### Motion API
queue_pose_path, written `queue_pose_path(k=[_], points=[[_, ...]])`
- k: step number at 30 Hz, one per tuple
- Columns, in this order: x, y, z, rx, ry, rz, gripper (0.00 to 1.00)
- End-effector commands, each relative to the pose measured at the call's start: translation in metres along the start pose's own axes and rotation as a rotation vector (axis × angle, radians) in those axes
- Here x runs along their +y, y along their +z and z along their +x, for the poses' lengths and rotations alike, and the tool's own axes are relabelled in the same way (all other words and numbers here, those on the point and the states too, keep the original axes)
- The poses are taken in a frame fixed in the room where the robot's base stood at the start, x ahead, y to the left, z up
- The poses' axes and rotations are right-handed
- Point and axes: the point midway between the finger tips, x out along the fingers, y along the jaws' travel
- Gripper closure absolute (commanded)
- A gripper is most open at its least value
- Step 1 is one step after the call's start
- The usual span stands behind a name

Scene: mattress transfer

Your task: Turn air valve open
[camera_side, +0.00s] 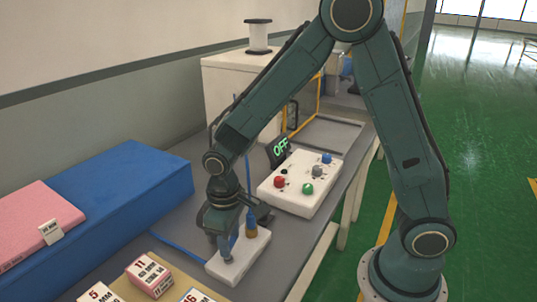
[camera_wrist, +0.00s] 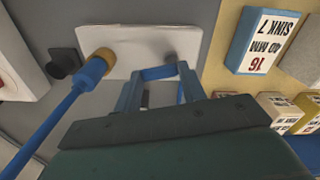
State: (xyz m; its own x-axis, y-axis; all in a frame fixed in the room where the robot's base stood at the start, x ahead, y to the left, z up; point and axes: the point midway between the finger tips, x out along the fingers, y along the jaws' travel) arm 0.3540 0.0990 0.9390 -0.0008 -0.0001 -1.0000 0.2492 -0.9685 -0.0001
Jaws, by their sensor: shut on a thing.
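The air valve's white base plate (camera_side: 240,262) lies on the grey bench; it also shows in the wrist view (camera_wrist: 125,42). A brass fitting (camera_wrist: 97,66) with a blue hose (camera_wrist: 52,118) stands at one end of the plate. My gripper (camera_side: 227,243) points down over the other end.
A white control box (camera_side: 298,186) with coloured knobs and a green "OFF" display (camera_side: 281,147) stand behind the plate. A blue mattress (camera_side: 95,215) with a pink one (camera_side: 38,222) lies at left. Labelled boxes (camera_side: 150,276) sit in front.

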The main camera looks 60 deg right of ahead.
Motion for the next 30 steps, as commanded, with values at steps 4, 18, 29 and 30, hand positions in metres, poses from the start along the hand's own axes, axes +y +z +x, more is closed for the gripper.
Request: queue_pose_path(k=[4,18,29,30], points=[[-0.0001,0.0013,-0.0014,0.003,0.000,0.111,0.82],[-0.0005,0.0033,-0.0017,0.004,0.000,0.268,0.82],[-0.0006,0.0032,-0.0017,0.005,0.000,0.269,0.55],[-0.0006,0.0033,-0.0017,0.005,0.000,0.269,0.47]])
